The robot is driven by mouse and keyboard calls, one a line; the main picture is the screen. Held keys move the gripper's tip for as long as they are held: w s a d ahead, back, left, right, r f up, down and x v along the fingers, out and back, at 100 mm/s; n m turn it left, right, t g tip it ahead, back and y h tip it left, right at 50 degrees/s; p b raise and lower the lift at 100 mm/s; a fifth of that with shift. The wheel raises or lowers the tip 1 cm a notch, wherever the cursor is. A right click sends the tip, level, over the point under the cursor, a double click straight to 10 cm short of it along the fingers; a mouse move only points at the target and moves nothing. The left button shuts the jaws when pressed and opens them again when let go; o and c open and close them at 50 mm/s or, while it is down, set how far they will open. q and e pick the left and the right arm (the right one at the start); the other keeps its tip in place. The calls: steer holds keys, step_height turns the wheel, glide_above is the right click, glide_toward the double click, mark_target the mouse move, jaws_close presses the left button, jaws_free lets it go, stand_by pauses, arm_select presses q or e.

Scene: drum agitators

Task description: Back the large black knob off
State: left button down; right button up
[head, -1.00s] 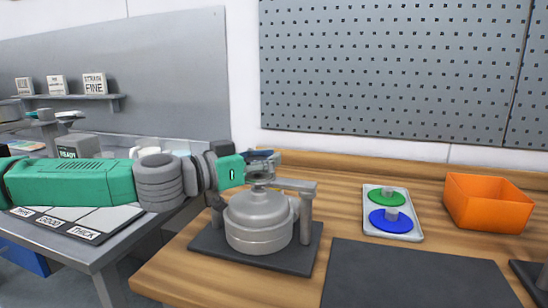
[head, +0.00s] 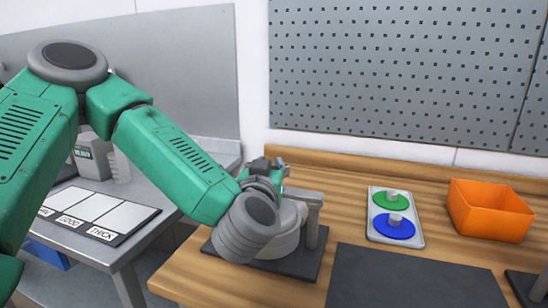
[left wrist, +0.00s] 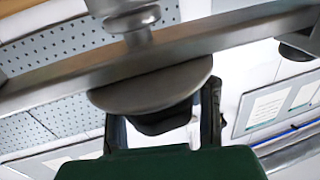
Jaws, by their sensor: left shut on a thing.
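My left gripper (head: 266,168) is at the top of the clamp over the round grey drum (head: 288,238) on the wooden bench. In the left wrist view, its dark fingers stand on both sides of the black knob (left wrist: 162,122). The gripper (left wrist: 163,112) is shut on this knob. The knob sits against a grey disc (left wrist: 150,92) beside the metal crossbar (left wrist: 55,82). A metal screw (left wrist: 137,22) shows on the bar's other side. In the head view my wrist hides the knob and much of the drum. My right gripper is not in view.
The crossbar's post (head: 313,228) rises from a dark base plate (head: 300,268). To the right are a tray (head: 374,236) with green and blue discs, an orange bin (head: 490,212) and a dark mat (head: 410,280). A grey side table (head: 100,240) stands left.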

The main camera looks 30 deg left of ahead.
arm_select(q)
steer(key=shift+s+f+n+g+y, duration=0.1)
steer(key=shift+n+g+y, duration=0.3)
steer(key=shift+y, duration=0.2)
steer(key=shift+s+f+n+g+y, duration=0.1)
steer(key=shift+n+g+y, duration=0.25)
steer(key=shift+y, duration=0.25)
steer(key=n+g+y, duration=0.3)
steer(key=a+n+g+y, duration=0.1)
steer(key=n+g+y, duration=0.1)
steer(key=shift+s, duration=0.35)
steer(key=n+g+y+p, duration=0.1)
steer(key=g, duration=0.1)
steer(key=n+g+y+p, duration=0.1)
steer(key=n+g, duration=0.1)
steer(key=g, duration=0.1)
steer(key=shift+s+a, duration=0.1)
steer(key=shift+s, duration=0.25)
steer(key=shift+s+f+n+g+y+p, duration=0.15)
steer(key=shift+n+g+p, duration=0.1)
steer(key=shift+n+g, duration=0.45)
steer(key=shift+s+r+n+g+y+p, duration=0.1)
steer(key=shift+n+g+y+p, duration=0.2)
steer(key=shift+g, duration=0.65)
steer(key=shift+s+f+n+g+y+p, duration=0.15)
steer(key=shift+n+g+p, duration=0.1)
steer(key=shift+n+g, duration=0.5)
steer(key=shift+s+g, duration=0.1)
steer(key=shift+g, duration=0.25)
